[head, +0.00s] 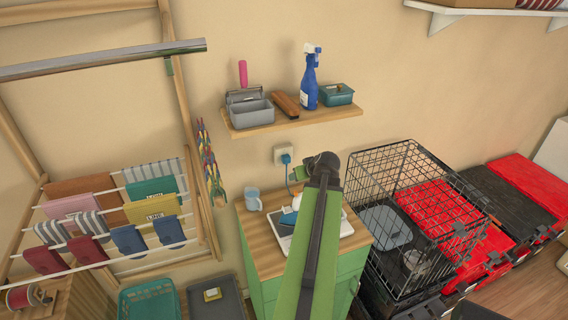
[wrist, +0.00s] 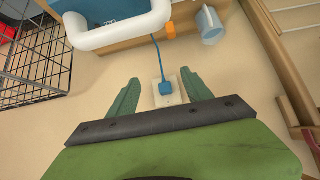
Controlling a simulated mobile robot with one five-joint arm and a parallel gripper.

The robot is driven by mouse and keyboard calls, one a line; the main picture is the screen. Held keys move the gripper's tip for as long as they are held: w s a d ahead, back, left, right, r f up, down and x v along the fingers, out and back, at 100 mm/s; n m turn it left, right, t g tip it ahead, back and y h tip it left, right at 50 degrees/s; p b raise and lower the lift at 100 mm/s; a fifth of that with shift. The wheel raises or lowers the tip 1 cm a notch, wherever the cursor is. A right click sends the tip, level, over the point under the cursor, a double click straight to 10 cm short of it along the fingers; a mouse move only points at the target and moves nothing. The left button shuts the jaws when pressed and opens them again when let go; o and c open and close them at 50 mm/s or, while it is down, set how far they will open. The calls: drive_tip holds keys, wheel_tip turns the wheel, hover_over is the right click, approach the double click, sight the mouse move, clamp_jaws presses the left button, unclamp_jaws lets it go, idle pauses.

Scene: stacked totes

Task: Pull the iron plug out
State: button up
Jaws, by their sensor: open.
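The blue iron plug (head: 286,158) sits in a pale wall outlet (head: 279,150) above the green cabinet. The plug (wrist: 168,88) and outlet (wrist: 168,101) also show in the wrist view, with a blue cord (wrist: 157,55) running toward the cabinet top. The iron (head: 288,217), partly hidden by my arm, is on a white tray (head: 346,228). My gripper (wrist: 160,90) is open and empty; in the wrist view its fingers appear on either side of the plug, without visible contact. In the head view its fingertips are not clear.
A light blue mug (head: 253,200) stands on the cabinet top (head: 264,246). Above the outlet, a wall shelf (head: 294,122) holds a spray bottle (head: 310,80), boxes and a brush. A black wire crate (head: 400,200) stands at right, a drying rack (head: 105,215) at left.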

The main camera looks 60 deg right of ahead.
approach(287, 157)
drive_tip(key=x, duration=0.4)
drive_tip(key=shift+f, duration=0.35)
drive_tip(key=b+x, duration=0.3)
drive_tip(key=x, duration=0.1)
drive_tip(key=shift+w+f, duration=0.1)
drive_tip(key=shift+f, duration=0.05)
drive_tip(key=shift+w+d+f+b, duration=0.2)
drive_tip(key=shift+w+f+b, duration=0.05)
drive_tip(key=shift+w+b, duration=0.1)
drive_tip(key=shift+r, duration=0.1)
clamp_jaws()
drive_tip(key=c, duration=0.7)
unclamp_jaws()
clamp_jaws()
